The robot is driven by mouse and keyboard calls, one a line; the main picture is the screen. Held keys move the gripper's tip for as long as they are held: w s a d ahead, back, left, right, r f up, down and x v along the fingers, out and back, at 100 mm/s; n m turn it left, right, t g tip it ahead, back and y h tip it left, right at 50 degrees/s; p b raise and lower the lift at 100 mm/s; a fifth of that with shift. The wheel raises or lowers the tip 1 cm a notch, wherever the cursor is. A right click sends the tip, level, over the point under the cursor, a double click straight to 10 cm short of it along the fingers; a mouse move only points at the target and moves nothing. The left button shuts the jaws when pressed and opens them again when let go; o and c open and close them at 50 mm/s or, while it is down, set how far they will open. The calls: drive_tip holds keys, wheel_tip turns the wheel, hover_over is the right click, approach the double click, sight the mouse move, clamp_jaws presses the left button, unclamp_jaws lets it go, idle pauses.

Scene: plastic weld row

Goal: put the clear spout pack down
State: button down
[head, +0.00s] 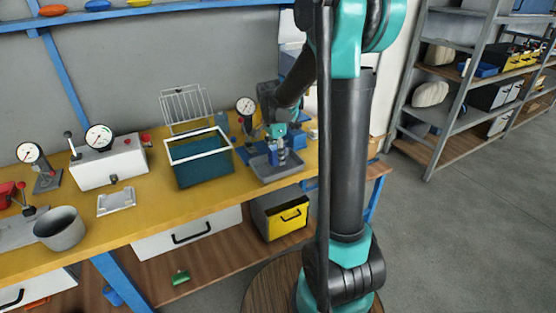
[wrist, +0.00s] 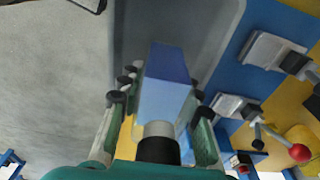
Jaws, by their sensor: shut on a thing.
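The clear spout pack (wrist: 167,95) looks bluish and box-shaped in the wrist view, with a pale neck and a dark cap at its near end. My gripper (wrist: 158,108) has a finger on each side of it and is shut on it. In the head view my gripper (head: 279,136) points down over a grey tray (head: 285,175) at the right part of the bench, and the pack (head: 282,154) shows small below it. I cannot tell whether the pack touches the tray. The tray also shows behind the pack in the wrist view (wrist: 225,35).
A teal bin with a white rim (head: 205,172) stands just left of the tray, with a wire rack (head: 186,105) behind. A blue fixture with clamps (wrist: 262,50) lies beside the tray. A gauge (head: 246,105) stands close behind. Yellow bench top (head: 150,195) is clear in front of the bin.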

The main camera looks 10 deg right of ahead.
drive_tip(key=shift+f, duration=0.95)
drive_tip(key=shift+f, duration=0.1)
drive_tip(key=c, duration=1.1)
unclamp_jaws()
drive_tip(key=shift+o, duration=0.2)
drive_tip(key=r, duration=0.4)
drive_tip(key=a+r, duration=0.1)
drive_tip(key=r, duration=0.7)
drive_tip(key=shift+s+a, duration=0.2)
drive_tip(key=shift+s, duration=0.05)
